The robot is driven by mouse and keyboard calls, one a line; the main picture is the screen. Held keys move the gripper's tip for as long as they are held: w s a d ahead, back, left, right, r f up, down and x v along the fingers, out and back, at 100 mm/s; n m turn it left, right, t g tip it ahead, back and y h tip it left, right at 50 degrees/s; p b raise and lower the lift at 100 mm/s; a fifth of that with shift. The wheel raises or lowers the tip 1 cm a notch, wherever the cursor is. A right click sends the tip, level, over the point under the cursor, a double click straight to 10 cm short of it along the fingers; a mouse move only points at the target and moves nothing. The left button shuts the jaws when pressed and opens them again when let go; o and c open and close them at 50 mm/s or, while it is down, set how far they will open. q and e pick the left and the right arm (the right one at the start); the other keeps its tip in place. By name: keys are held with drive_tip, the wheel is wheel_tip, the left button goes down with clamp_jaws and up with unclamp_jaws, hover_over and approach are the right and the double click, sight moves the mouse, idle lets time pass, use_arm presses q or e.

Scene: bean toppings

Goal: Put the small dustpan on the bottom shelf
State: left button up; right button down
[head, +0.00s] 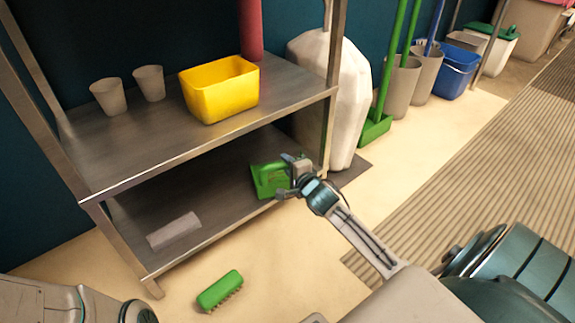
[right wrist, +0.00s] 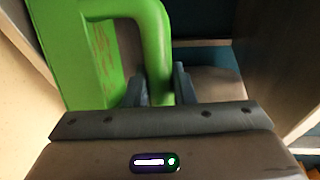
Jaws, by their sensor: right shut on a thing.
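The small green dustpan (head: 268,181) is at the right end of the bottom shelf (head: 215,190), near its front edge. I cannot tell whether it touches the shelf surface. My right gripper (head: 291,176) is shut on the dustpan's handle. In the right wrist view, the handle of the dustpan (right wrist: 92,62) passes between the two fingers of the right gripper (right wrist: 160,88). My left gripper is out of view; only part of my left arm shows at the lower left.
A pale flat block (head: 174,231) lies on the bottom shelf's left part. The upper shelf (head: 150,135) holds a yellow bin (head: 220,92) and two grey cups. A green brush (head: 220,289) lies on the floor in front. A white sack (head: 345,100) stands beside the right post.

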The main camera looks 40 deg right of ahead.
drive_tip(key=shift+f, duration=0.55)
drive_tip(key=c, duration=1.1)
unclamp_jaws()
drive_tip(key=shift+c, duration=0.2)
drive_tip(key=shift+s+r, duration=0.15)
drive_tip(key=shift+s, duration=0.35)
drive_tip(key=p+v, duration=0.4)
drive_tip(key=v, duration=0.5)
drive_tip(key=shift+s, duration=0.4)
